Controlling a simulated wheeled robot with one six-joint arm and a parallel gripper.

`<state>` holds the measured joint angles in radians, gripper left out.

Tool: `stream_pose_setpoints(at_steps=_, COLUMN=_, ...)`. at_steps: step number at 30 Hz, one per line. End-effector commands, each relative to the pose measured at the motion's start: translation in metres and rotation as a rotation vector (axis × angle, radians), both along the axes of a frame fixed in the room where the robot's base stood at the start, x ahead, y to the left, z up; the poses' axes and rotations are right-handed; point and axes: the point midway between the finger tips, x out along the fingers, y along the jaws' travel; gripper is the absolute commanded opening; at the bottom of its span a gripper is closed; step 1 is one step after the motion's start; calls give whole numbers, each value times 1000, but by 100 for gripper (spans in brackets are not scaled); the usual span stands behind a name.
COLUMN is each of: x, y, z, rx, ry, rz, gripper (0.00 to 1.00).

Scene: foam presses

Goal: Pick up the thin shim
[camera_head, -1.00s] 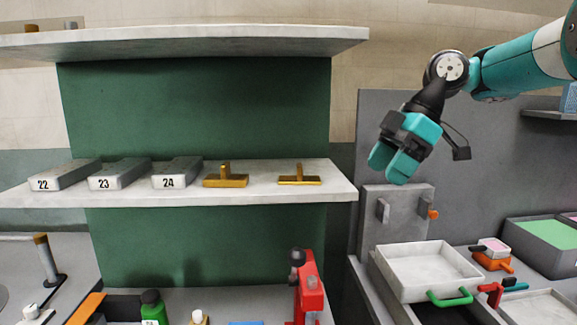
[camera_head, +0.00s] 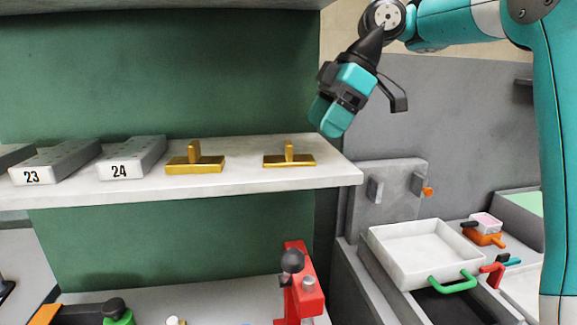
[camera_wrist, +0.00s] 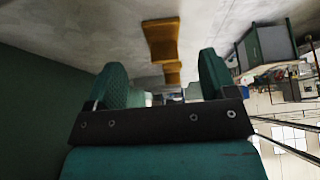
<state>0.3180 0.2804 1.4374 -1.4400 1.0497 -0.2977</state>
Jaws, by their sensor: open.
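Two brass-coloured shims stand on the long grey shelf (camera_head: 240,182), each a flat plate with an upright tab. The right one, with the thinner plate, looks like the thin shim (camera_head: 289,158), near the shelf's right end. The thicker shim (camera_head: 195,163) is to its left. Two brass pieces also show in the wrist view, one large (camera_wrist: 163,38) and one smaller (camera_wrist: 172,73); I cannot tell for certain which is which. My gripper (camera_head: 326,120) is open and empty, above and right of the thin shim and apart from it. Its fingers (camera_wrist: 163,72) show spread in the wrist view.
Grey blocks marked 23 (camera_head: 60,165) and 24 (camera_head: 130,160) stand farther left. A green back panel (camera_head: 150,75) rises behind the shelf, and another shelf is above. Below right are a red press (camera_head: 300,290) and a white tray (camera_head: 425,255).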

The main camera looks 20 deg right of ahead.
Motion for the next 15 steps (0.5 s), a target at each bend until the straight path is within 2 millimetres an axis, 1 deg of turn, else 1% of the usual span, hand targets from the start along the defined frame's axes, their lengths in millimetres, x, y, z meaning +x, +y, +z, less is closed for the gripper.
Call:
stream_pose_setpoints(at_steps=1, x=1, y=10, z=1, rx=0, ry=0, rz=4, gripper=78)
stream_pose_setpoints(at_steps=3, x=3, y=19, z=1, rx=0, ry=0, rz=1, gripper=78)
stream_pose_setpoints(at_steps=8, x=5, y=28, z=1, rx=0, ry=0, rz=-2, gripper=78)
stream_pose_setpoints(at_steps=11, x=7, y=37, z=2, rx=1, ry=0, rz=-1, gripper=78)
stream_pose_setpoints(at_steps=15, x=9, y=50, z=-24, rx=1, ry=3, rz=-4, gripper=78)
